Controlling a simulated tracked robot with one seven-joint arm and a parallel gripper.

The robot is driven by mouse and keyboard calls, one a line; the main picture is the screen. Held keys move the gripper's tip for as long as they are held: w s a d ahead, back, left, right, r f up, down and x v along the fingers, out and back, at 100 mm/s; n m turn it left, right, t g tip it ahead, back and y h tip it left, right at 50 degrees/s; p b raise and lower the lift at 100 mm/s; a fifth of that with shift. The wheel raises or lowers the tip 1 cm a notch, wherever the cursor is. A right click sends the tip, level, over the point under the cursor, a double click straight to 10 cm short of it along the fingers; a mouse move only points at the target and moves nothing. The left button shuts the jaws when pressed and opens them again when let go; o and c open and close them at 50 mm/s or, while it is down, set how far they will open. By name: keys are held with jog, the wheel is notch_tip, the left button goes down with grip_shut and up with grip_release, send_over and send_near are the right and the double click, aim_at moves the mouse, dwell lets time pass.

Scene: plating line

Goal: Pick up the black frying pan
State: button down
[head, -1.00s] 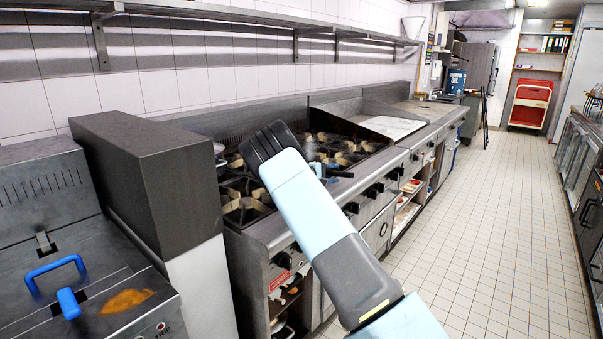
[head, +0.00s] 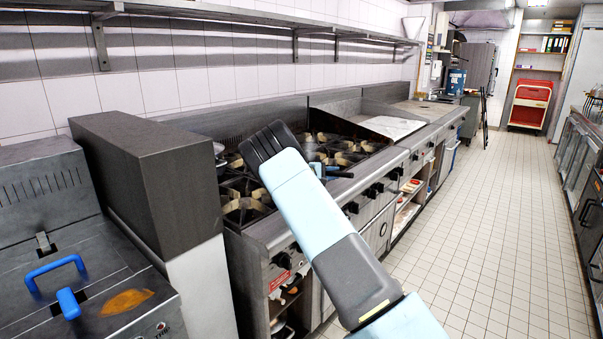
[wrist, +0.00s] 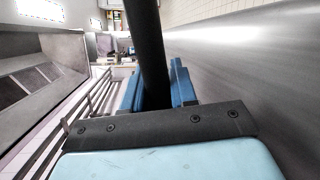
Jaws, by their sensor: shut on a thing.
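The handle of the black frying pan (wrist: 147,45) shows in the wrist view as a thick black bar from the top edge down between the blue fingers of my gripper (wrist: 157,86). The fingers are shut on it, one on each side. The pan's bowl is not seen in the wrist view. In the head view my arm crosses in front of the stove, and only a little of the blue fingers (head: 318,170) shows beyond it. The pan is mostly or wholly hidden there.
The gas stove (head: 243,205) has several burners with brass-coloured rings. A dark tall block (head: 150,175) stands left of it, beside a fryer with blue handles (head: 55,268). A steel shelf (head: 200,15) runs along the wall above. The tiled floor (head: 480,230) at right is clear.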

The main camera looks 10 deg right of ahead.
dwell(0.8)
notch_tip(320, 180, up, 10)
dwell(0.7)
jog(key=shift+w, duration=0.1)
dwell(0.4)
jog(key=shift+f, duration=4.55)
dwell(1.0)
